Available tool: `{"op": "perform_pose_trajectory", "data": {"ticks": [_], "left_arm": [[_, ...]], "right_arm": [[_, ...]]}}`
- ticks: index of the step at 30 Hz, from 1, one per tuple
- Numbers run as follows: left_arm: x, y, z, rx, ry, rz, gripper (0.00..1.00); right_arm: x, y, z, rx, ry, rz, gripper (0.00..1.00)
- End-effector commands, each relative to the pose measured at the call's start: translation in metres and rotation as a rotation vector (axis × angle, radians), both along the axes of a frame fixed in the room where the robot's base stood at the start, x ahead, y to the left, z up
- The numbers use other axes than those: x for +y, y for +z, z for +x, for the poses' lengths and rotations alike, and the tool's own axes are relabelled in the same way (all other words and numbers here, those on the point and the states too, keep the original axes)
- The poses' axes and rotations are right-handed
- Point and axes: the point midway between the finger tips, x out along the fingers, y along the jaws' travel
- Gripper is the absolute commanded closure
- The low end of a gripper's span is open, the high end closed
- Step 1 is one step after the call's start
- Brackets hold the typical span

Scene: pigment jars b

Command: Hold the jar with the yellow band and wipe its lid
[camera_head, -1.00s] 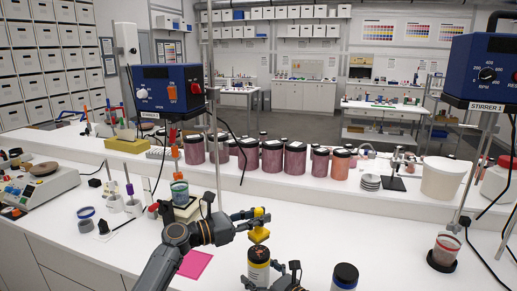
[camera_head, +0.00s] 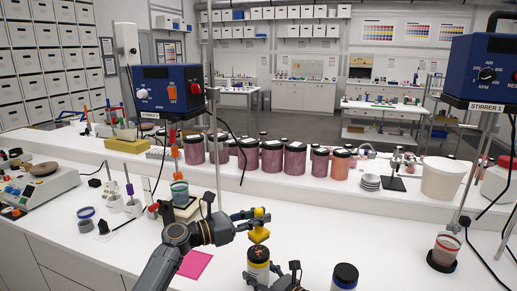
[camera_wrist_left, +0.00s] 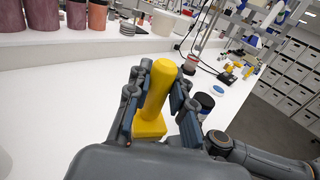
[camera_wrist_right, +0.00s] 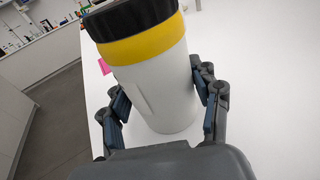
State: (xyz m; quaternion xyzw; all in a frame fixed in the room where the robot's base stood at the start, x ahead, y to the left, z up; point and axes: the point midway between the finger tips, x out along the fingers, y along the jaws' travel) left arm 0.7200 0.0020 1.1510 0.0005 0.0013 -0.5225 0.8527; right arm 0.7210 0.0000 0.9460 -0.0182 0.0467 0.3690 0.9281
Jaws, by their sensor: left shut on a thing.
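The jar with the yellow band (camera_head: 258,270) has a dark lid (camera_head: 258,252) with a brownish smudge on top. In the right wrist view the jar (camera_wrist_right: 150,80) is white with a yellow band below the black lid. My right gripper (camera_wrist_right: 163,108) has a finger on each side of the jar's body; whether both touch it is unclear. My left gripper (camera_wrist_left: 160,95) is shut on the handle of a yellow wiping tool (camera_wrist_left: 155,100) with a square block. In the head view the block (camera_head: 259,236) is just above the lid; a small gap seems to show.
Another dark-lidded jar (camera_head: 345,276) stands to the right of the banded jar. A pink sheet (camera_head: 195,264) lies left of it. A stirrer stand with a cup (camera_head: 445,250) is at the right. Several pigment jars (camera_head: 272,157) line the raised shelf behind.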

Motion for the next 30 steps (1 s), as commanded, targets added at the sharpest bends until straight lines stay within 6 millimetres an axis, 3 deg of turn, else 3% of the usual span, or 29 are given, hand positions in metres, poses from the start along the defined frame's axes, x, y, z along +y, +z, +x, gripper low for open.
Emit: {"op": "perform_pose_trajectory", "data": {"ticks": [1,5,30], "left_arm": [[-0.0001,0.0003,0.0,0.0,0.0,0.0,1.0],[0.0,0.0003,0.0,0.0,0.0,0.0,1.0],[0.0,-0.0033,0.0,0.0,0.0,0.0,1.0]], "right_arm": [[-0.0001,-0.0001,0.0,0.0,0.0,0.0,0.61],[-0.0001,-0.0001,0.0,0.0,0.0,0.0,0.86],[0.0,-0.0061,-0.0011,0.005,0.001,-0.002,0.86]]}}
